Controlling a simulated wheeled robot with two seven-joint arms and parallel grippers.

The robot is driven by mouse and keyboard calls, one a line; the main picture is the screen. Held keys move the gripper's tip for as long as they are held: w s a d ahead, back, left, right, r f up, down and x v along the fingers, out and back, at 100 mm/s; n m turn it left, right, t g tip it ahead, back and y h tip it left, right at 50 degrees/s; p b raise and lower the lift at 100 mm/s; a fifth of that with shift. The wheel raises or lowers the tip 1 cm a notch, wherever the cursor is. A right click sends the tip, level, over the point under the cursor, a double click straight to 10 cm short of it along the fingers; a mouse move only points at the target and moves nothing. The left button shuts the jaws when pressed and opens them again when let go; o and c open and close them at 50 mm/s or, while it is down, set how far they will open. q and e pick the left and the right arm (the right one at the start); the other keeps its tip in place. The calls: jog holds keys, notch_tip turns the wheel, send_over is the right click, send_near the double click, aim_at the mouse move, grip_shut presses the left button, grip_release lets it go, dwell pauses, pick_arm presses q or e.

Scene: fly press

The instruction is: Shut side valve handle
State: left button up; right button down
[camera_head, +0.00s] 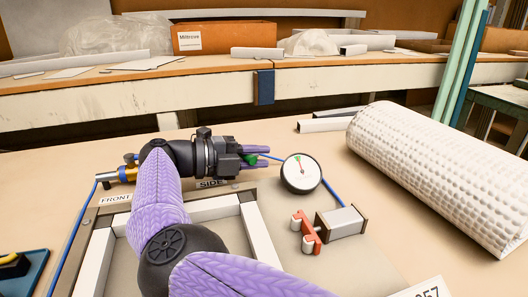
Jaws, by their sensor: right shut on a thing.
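The side valve handle shows as a small green part (251,158) beside the sign marked SIDE (211,184). My right gripper (256,157) has its purple fingers shut on this green handle, pointing right. The gripper and wrist hide the side valve's body and most of the handle, so I cannot tell its exact angle. The front valve (128,172), brass and blue, stands at the left above the FRONT sign (116,199). My left gripper is not in view.
A round gauge (300,173) stands right of the gripper, with blue hose running nearby. A white-framed press (262,238) is below my arm. A large white textured roll (430,165) fills the right.

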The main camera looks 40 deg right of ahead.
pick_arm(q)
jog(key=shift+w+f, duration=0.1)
pick_arm(e)
jog(key=shift+a+f+g, duration=0.1)
jog(key=shift+a+g, duration=0.05)
jog(key=shift+g, duration=0.15)
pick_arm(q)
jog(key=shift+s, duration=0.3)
pick_arm(e)
jog(key=shift+m, duration=0.3)
